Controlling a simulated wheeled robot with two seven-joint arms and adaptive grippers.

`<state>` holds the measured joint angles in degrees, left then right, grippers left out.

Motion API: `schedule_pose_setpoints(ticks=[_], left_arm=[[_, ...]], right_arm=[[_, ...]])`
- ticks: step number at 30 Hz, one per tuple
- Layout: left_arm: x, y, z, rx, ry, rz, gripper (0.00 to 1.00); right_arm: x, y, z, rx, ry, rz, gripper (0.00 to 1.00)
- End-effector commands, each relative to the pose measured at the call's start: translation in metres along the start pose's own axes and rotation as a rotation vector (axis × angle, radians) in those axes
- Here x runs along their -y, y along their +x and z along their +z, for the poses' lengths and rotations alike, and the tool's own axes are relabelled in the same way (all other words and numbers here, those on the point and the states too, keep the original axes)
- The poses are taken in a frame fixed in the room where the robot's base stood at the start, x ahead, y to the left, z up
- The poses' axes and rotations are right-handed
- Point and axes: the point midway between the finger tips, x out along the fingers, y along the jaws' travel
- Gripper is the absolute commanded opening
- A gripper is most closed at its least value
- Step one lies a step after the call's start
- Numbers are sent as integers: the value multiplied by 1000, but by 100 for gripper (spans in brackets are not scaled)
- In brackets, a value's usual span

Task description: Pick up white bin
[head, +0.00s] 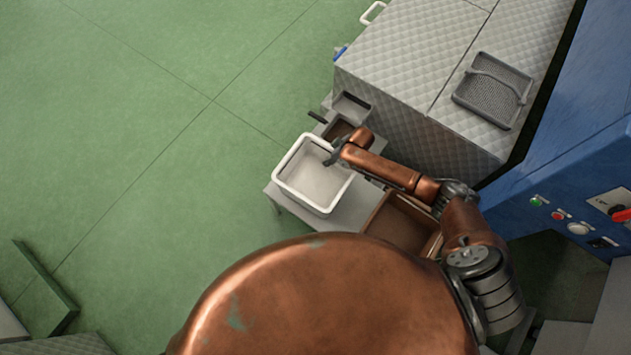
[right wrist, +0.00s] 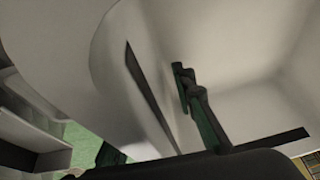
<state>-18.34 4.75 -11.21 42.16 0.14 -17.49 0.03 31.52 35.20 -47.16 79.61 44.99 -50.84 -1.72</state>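The white bin (head: 288,160) is an open, rectangular tub with a rounded rim, standing upright and empty on a small grey table. My right gripper (head: 335,152) is at the bin's upper right rim, with one finger inside the bin. The gripper (right wrist: 150,125) straddles that wall, one dark finger inside and the other outside at lower left. The fingers look spread, and I see no clear grip. My left gripper is not in view.
The grey table (head: 352,208) also holds a brown open box (head: 402,225) and small dark trays (head: 350,104). A quilted metal cabinet (head: 410,60) with a dark mesh basket (head: 492,90) stands behind. A blue machine (head: 575,150) is at right.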

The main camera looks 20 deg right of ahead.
Motion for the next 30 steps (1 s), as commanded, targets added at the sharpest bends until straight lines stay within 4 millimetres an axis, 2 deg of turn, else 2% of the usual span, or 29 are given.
schedule_pose_setpoints(ticks=[7, 17, 30], left_arm=[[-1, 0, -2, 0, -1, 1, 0], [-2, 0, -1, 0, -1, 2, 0], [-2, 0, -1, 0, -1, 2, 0]], right_arm=[[0, 0, -1, -1, -1, 1, 23], [0, 0, -1, -1, -1, 1, 0], [0, 0, 0, -1, -1, 1, 0]])
